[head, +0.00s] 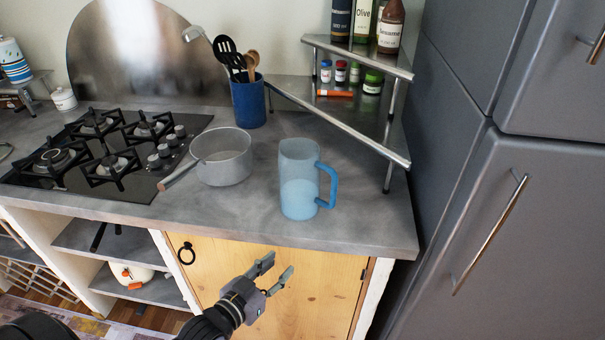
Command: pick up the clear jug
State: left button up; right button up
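The clear jug (299,178) stands upright on the grey counter, right of the saucepan. It is see-through with a bluish tint, looks bluer in its lower part, and has a blue handle on its right side. My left gripper (276,273) is in front of the wooden cabinet door, below the counter edge and below the jug in the picture. Its two fingers are spread apart with nothing between them. It does not touch the jug. My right gripper is not in view.
A saucepan (222,157) with a wooden handle stands close left of the jug, by the gas hob (110,150). A blue utensil holder (248,101) and a metal corner shelf (340,122) stand behind. The grey counter (365,222) is clear right of the jug. Tall grey cabinets (480,190) bound the right.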

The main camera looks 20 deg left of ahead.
aim_at(332, 189)
pick_arm(q)
notch_tip(332, 189, up, 15)
jog(key=d+t+h, duration=0.2)
jog(key=d, duration=0.1)
jog(key=shift+m, duration=0.4)
jog(key=p+x, duration=0.2)
jog(key=x, duration=0.3)
jog(key=p+x, duration=0.2)
jog(key=x, duration=0.3)
jog(key=r+p+x, duration=0.1)
jog(key=x, duration=0.4)
jog(key=shift+w+d+p, duration=0.2)
jog(key=shift+w+p, duration=0.05)
jog(key=shift+p, duration=0.15)
jog(key=shift+w+d+f, duration=0.15)
jog(key=shift+w, duration=0.3)
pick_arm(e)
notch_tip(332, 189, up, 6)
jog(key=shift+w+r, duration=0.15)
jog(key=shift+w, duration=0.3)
pick_arm(q)
jog(key=shift+s, duration=0.1)
jog(key=shift+c, duration=0.5)
grip_shut()
